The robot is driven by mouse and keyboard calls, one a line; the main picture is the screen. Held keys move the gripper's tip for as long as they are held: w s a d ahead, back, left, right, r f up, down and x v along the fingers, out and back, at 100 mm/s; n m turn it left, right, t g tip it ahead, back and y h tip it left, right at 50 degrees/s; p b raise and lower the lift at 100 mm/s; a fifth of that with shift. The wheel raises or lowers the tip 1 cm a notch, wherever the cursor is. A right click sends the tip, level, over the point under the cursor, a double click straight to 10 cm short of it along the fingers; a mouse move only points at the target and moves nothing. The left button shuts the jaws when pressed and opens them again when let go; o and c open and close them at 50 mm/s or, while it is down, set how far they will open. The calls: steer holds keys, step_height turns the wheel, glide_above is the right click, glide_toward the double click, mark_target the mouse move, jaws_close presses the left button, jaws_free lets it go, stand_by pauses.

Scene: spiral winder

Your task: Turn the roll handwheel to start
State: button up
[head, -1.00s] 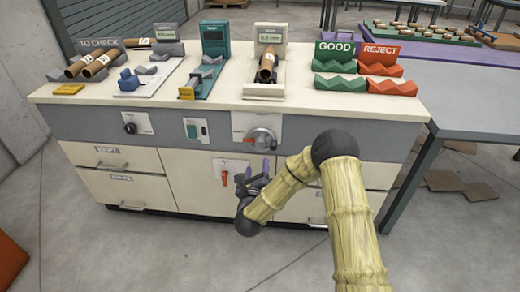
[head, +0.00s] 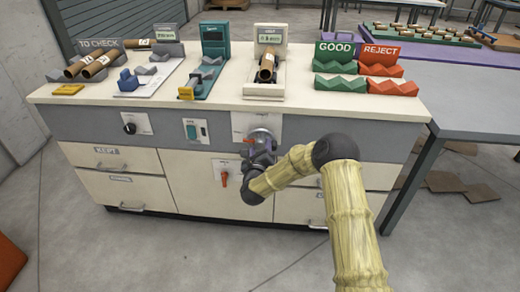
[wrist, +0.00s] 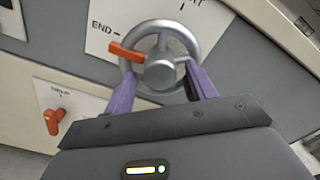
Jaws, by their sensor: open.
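The roll handwheel (wrist: 160,69) is a silver wheel with a round hub and an orange-red handle (wrist: 126,52) that points toward the END mark (wrist: 101,26). In the head view the handwheel (head: 261,135) is on the cabinet's grey front panel, its lower part hidden by my gripper. My gripper (head: 258,150) is right in front of it. In the wrist view my gripper (wrist: 160,82) has its two purple fingers apart, one each side of the hub at the lower rim. Whether they touch the wheel I cannot tell. The START lettering is partly cut off at the top.
An orange-red lever (wrist: 53,121) is on the cabinet front, lower left of the wheel. A dark knob (head: 130,128) and a switch plate (head: 197,131) are left on the panel. Cardboard tubes (head: 266,68) and green and red racks (head: 391,87) stand on top.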

steer(key=c, duration=1)
